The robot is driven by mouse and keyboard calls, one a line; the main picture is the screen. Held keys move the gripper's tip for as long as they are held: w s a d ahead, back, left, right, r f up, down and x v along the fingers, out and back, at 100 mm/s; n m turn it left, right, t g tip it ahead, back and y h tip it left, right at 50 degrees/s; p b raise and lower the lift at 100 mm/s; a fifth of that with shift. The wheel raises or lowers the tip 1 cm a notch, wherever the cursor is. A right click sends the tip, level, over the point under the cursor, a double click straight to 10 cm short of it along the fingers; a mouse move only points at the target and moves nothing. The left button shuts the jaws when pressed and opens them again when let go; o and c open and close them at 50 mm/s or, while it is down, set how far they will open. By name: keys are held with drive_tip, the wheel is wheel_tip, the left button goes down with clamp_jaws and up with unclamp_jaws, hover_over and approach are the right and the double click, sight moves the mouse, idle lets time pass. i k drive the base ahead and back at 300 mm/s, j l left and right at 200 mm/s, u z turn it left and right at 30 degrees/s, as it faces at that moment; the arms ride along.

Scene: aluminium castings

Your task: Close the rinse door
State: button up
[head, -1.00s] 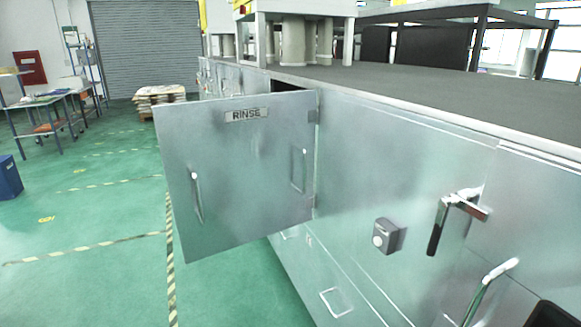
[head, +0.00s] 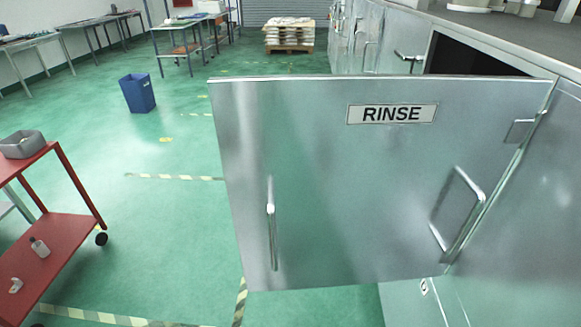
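The rinse door (head: 330,190) is a flat metal panel with a label reading RINSE, large in the middle of the head view. It stands wide open, swung out from the metal cabinet (head: 550,210), with its hinges on the right side. A long vertical handle (head: 271,225) is near its free left edge, and a second bar handle (head: 458,210) is near the hinge side. Part of the dark opening (head: 475,58) shows above and behind the door; the rest is hidden by it. My gripper is not in view.
A red cart (head: 60,240) with a grey bin on top stands at the left. A blue bin (head: 137,93) and several worktables are farther back. A loaded pallet (head: 290,38) is at the far end. Green floor left of the door is free.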

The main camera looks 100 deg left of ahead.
sight(332, 180)
drive_tip(key=u, duration=1.85)
